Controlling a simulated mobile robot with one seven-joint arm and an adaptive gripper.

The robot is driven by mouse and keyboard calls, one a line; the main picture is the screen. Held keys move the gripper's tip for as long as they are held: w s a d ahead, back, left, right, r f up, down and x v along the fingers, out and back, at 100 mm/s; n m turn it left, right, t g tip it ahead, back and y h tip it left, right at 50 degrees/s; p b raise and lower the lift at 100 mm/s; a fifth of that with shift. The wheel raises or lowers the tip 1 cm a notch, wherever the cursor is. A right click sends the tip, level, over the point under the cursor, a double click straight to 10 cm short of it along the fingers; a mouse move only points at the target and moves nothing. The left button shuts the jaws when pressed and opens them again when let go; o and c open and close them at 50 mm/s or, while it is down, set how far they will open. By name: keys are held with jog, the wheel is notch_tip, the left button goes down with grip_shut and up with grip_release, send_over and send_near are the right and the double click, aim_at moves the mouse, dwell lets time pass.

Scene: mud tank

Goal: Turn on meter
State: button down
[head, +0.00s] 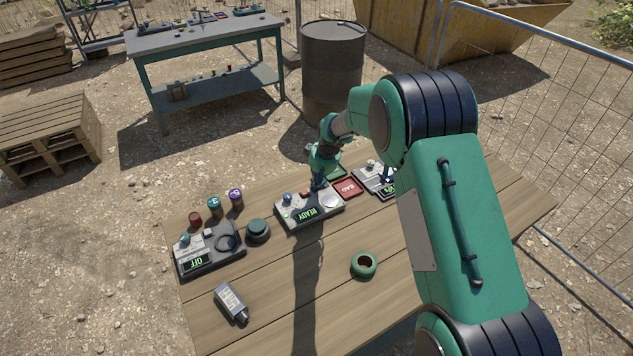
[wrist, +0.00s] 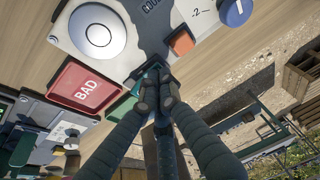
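Three grey panel devices stand on the wooden table, and I cannot tell for sure which is the meter. The left device (head: 213,262) shows OFF on a green display. The middle device (head: 294,221) shows READY; in the wrist view its panel (wrist: 150,35) has a round white plate (wrist: 97,34), an orange button (wrist: 181,42) and a blue knob (wrist: 236,10). The right device (head: 370,178) is partly hidden by my arm. My gripper (head: 318,186) is at the far edge of the middle device. In the wrist view its fingertips (wrist: 157,92) meet, with nothing clearly held.
A red BAD tray (head: 347,188) and a green tray (head: 337,173) lie right of my gripper. The front middle is fairly clear.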

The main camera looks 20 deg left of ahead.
jog(key=shift+s+d+f, duration=0.2)
jog(key=shift+d+f, duration=0.05)
jog(key=shift+f, duration=0.25)
jog(key=shift+w+d, duration=0.45)
jog(key=shift+d, duration=0.1)
jog(key=shift+w+r, duration=0.15)
jog(key=shift+r, duration=0.3)
notch_tip(320, 180, up, 5)
jog(key=shift+w+d+r+p, duration=0.1)
jog(key=shift+d+p, duration=0.05)
jog(key=shift+p, duration=0.55)
jog(key=s+a+p+v, duration=0.1)
jog(key=v, duration=0.7)
jog(key=shift+r, duration=0.4)
